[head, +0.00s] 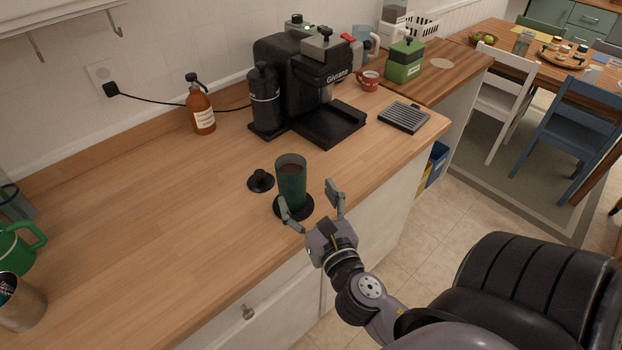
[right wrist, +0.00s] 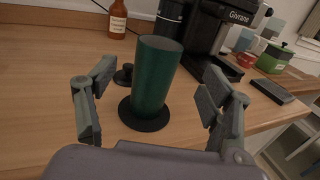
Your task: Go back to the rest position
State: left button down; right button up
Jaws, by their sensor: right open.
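My right gripper (head: 309,204) is open at the front edge of the wooden counter (head: 150,220). Just beyond its fingers, a dark green tumbler (head: 291,183) stands upright on a round black coaster (head: 304,207), with brown contents at its open top. In the right wrist view, the tumbler (right wrist: 156,76) stands beyond and between the two spread fingers (right wrist: 157,105), apart from both. My left gripper is not in view.
A black lid-like piece (head: 261,181) lies left of the tumbler. A black coffee machine (head: 305,80), an amber bottle (head: 201,105) and a drip tray (head: 404,116) stand behind. A green mug (head: 14,248) is at far left. The left middle counter is clear.

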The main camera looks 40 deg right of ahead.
jog(key=shift+v, duration=0.8)
